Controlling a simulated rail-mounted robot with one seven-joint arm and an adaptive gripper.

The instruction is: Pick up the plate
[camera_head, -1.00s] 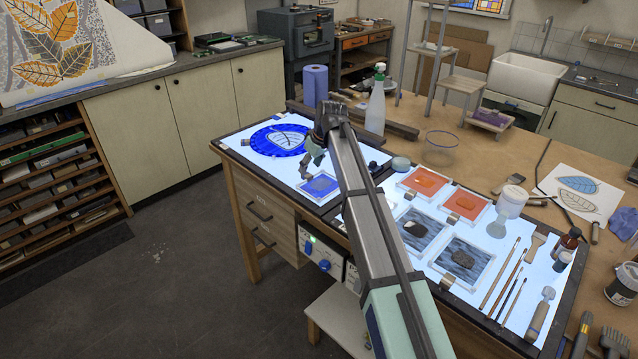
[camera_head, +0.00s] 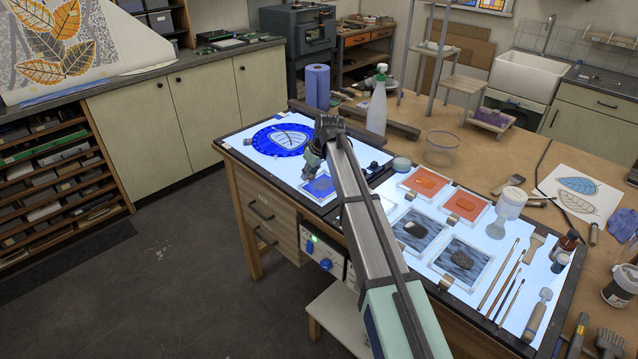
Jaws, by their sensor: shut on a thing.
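A small square plate with a blue surface (camera_head: 321,188) lies at the right of the left light panel, partly hidden behind my arm. My gripper (camera_head: 311,173) points down at its far left edge and is shut on it. The fingertips are small and dark here, and the exact contact is hard to make out. The square plate looks flat on or very near the panel. A round blue plate with a pale leaf (camera_head: 266,148) lies just left of my gripper, apart from it.
Orange square plates (camera_head: 424,181) and grey square plates (camera_head: 464,262) lie on the right light panel (camera_head: 515,318) with brushes (camera_head: 505,282). A spray bottle (camera_head: 377,105) and blue paper roll (camera_head: 317,88) stand behind. Bare lit panel (camera_head: 244,148) shows at the far left.

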